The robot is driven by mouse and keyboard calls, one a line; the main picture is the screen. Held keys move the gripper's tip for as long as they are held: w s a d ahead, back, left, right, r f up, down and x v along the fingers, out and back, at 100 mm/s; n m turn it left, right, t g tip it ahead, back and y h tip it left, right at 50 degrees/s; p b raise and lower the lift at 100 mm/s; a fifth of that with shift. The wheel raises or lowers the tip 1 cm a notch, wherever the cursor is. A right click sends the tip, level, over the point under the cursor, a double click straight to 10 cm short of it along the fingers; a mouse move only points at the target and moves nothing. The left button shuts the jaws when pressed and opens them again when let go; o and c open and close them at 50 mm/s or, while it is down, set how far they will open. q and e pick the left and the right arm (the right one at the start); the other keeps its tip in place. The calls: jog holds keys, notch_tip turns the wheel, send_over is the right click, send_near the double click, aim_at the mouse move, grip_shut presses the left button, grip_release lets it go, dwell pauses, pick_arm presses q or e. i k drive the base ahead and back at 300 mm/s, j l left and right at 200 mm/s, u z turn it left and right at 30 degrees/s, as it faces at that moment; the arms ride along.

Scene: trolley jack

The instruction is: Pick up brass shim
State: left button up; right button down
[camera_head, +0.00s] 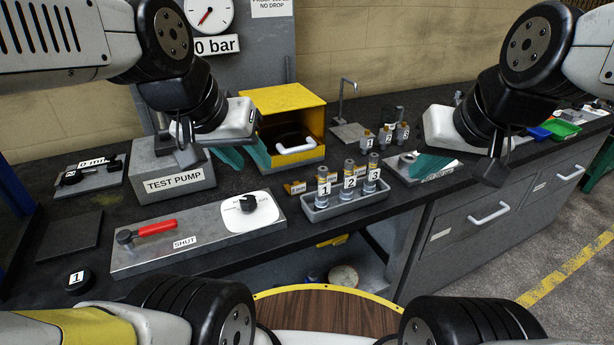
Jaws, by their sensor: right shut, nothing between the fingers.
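Small brass-coloured pieces with white labels stand behind the grey tray; the left one (295,187) shows clearly and another (361,170) is partly hidden by the numbered cylinders. The labels are too small to read, so I cannot tell which one is the brass shim. My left gripper (250,165) has its teal fingers apart and empty, in front of the yellow box and left of the brass pieces. My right gripper (429,170) has its teal fingers together with nothing between them, above a metal plate to the right of the tray.
The grey tray (350,203) holds cylinders numbered 1, 2 and 3. An open yellow box (312,101) stands behind, the test pump (172,184) at left. A metal plate (200,241) with a red lever (157,228) and black knob lies in front. A black puck (79,281) sits front left.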

aim_at(298, 188)
jog(key=i+l, duration=0.2)
jog(key=l, duration=0.15)
jog(key=i+l, duration=0.15)
jog(key=l, duration=0.2)
jog(key=i+l, duration=0.2)
jog(key=l, duration=0.15)
jog(key=i+l+u, duration=0.1)
jog(key=l+u, duration=0.15)
jog(key=u, duration=0.15)
jog(key=l+u, duration=0.25)
jog(key=u, duration=0.2)
jog(key=i+l+u, duration=0.1)
jog(key=l+u, duration=0.3)
jog(key=u, duration=0.25)
jog(key=j, duration=0.1)
